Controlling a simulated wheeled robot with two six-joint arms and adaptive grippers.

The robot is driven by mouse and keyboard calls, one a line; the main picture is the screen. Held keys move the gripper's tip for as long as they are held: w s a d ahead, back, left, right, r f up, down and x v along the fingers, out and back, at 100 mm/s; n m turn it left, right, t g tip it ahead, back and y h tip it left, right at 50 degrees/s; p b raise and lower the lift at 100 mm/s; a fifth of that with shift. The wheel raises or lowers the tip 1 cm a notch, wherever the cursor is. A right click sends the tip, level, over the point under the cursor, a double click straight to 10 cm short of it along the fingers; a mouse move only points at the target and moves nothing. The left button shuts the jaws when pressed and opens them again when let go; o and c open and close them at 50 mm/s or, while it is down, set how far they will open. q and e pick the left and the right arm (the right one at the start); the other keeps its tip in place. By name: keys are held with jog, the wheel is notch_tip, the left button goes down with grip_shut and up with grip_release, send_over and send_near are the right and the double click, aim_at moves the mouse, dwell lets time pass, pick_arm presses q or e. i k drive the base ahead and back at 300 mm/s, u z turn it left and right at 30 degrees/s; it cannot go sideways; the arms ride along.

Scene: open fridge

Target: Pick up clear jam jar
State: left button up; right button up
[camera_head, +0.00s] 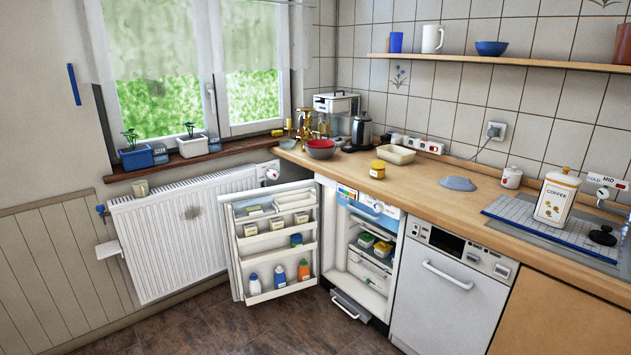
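I cannot make out a clear jam jar for certain. A small yellow jar-like container (377,169) with a pale label stands upright on the wooden counter (450,200), near its front edge above the fridge. A small jar-like item (296,240) with a blue top stands on the middle shelf of the open fridge door (237,262); it is too small to identify. Inside the open fridge (340,250) are drawers and small packs. Neither of my grippers is in view.
A red bowl (320,149), a cream tray (396,154), a dark kettle (361,130) and a blue-grey cloth-like item (458,183) are on the counter. The door stands wide open to the left, with bottles (279,276) low down. The floor (220,325) in front is clear.

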aim_at(377, 175)
jog(key=z, duration=0.5)
jog(key=i, duration=2.1)
jog(key=z, duration=0.55)
